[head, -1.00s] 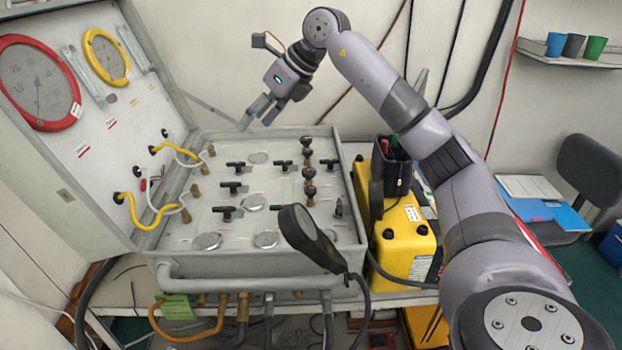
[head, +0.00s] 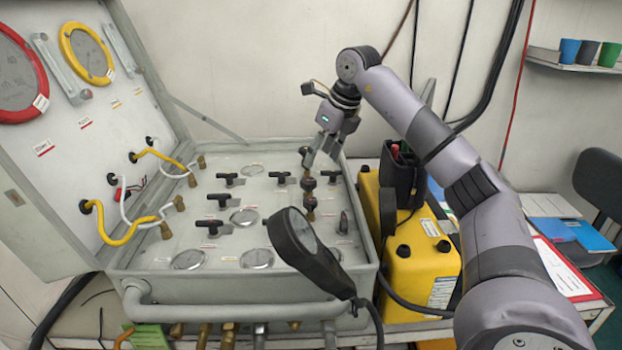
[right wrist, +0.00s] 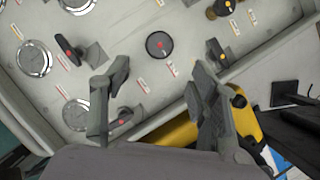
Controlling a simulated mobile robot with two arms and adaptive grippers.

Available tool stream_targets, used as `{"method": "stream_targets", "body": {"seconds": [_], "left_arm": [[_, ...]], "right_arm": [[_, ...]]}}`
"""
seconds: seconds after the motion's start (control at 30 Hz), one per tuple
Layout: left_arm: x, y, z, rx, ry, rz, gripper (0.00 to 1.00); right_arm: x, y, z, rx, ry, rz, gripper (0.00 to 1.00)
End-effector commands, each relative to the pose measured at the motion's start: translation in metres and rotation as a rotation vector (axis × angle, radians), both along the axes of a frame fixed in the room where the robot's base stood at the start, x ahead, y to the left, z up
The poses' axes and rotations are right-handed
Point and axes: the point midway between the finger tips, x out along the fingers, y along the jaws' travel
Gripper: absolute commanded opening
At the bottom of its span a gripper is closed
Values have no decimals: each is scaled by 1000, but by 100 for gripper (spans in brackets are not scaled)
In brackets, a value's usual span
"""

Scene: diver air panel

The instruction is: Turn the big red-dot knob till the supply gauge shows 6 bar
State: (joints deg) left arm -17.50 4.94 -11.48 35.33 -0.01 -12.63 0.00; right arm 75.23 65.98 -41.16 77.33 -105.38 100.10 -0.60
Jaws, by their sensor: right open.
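A round black knob with a red dot (right wrist: 159,45) stands on the grey panel in the right wrist view, just beyond my open fingers and apart from them. In the head view several dark knobs (head: 308,183) stand in a column at the panel's right; I cannot tell which has that dot. My right gripper (head: 321,160) is open and empty above the back right of the panel; its two fingers also show in the right wrist view (right wrist: 155,88). Small round gauges (head: 257,258) sit in the panel; which is the supply gauge, and its reading, I cannot tell. My left gripper is out of view.
Black T-handles (head: 218,199) stand on the panel. The open lid carries a red-rimmed gauge (head: 42,95) and a yellow-rimmed gauge (head: 88,54). A yellow case (head: 420,262) stands close at the right.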

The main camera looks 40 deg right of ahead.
Motion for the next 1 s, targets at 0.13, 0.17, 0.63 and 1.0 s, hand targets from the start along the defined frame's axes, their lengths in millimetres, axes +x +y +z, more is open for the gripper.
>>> {"method": "stream_targets", "body": {"seconds": [0.13, 0.17, 0.63, 1.0], "left_arm": [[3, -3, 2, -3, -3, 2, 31], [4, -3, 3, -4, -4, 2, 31], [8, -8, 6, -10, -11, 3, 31], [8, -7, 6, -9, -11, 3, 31]], "right_arm": [[12, 2, -31, 0, 4, 1, 55], [15, 2, -36, 0, 4, 1, 55], [33, 3, -79, 1, -1, 0, 55], [33, 3, -79, 0, -1, 1, 45]]}}
